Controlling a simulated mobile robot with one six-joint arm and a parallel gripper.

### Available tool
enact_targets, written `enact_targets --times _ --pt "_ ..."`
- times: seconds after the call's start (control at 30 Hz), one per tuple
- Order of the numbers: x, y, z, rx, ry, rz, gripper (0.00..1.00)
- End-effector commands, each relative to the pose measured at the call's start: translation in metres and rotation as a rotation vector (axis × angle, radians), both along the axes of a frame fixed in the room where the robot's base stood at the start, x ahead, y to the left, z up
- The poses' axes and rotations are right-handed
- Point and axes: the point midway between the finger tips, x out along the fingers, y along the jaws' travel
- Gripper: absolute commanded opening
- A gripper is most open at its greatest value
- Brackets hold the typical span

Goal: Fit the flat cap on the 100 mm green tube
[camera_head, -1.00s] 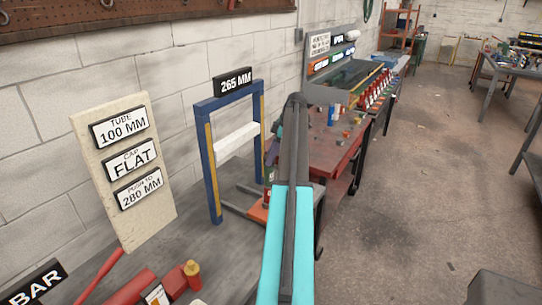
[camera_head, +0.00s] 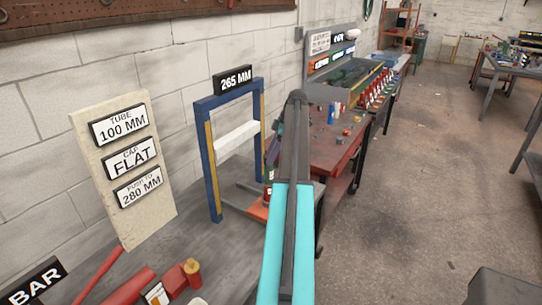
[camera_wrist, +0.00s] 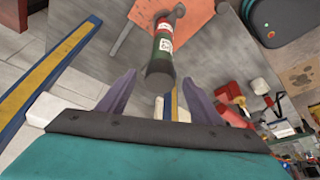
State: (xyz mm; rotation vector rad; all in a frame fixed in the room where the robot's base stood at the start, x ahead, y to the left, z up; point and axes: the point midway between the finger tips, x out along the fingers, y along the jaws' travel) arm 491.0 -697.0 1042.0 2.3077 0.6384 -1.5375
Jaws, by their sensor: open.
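The green tube (camera_wrist: 165,47), with a red and white label and a dark near end, shows in the wrist view by an orange plate. In the head view only a sliver of it (camera_head: 268,190) shows beside my arm. My gripper (camera_wrist: 158,77) is open, its two purple fingers spread. The tube's dark end appears between the fingertips, with a gap on each side; I cannot tell how far beyond them it lies. I cannot pick out the flat cap in either view. A sign board (camera_head: 115,210) reads tube 100 MM, cap FLAT, push to 280 MM.
A blue and yellow frame (camera_head: 211,165) with a white crossbar, marked 265 MM, stands on the grey bench beside the tube. The orange plate (camera_wrist: 190,22) lies by the tube. Red tools (camera_head: 130,287) lie at the front left. A red table (camera_head: 330,150) with small parts stands behind.

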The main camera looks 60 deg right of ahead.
Motion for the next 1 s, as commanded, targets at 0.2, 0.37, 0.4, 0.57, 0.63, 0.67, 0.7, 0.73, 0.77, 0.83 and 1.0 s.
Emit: enact_targets --times 0.2,0.37,0.4,0.57,0.63,0.67,0.7,0.73,0.77,0.83,1.0 --pt "-0.008 -0.006 0.021 -0.001 -0.001 -0.002 0.59" --pt "-0.016 -0.011 0.043 -0.002 -0.001 -0.001 0.59" --pt "-0.018 -0.013 0.049 -0.003 -0.002 -0.002 0.59" --pt "-0.026 -0.017 0.072 -0.003 -0.002 -0.002 0.59" --pt "-0.030 -0.020 0.082 -0.001 -0.001 -0.002 0.59" --pt "-0.031 -0.021 0.086 -0.002 -0.001 -0.002 0.59" --pt "-0.033 -0.022 0.091 -0.002 -0.001 -0.002 0.59" --pt "-0.034 -0.022 0.095 -0.002 -0.001 -0.002 0.59" --pt "-0.036 -0.023 0.099 -0.002 -0.002 -0.002 0.59" --pt "-0.038 -0.024 0.106 -0.001 -0.002 -0.002 0.59" --pt "-0.042 -0.026 0.118 0.000 -0.001 0.000 0.59"
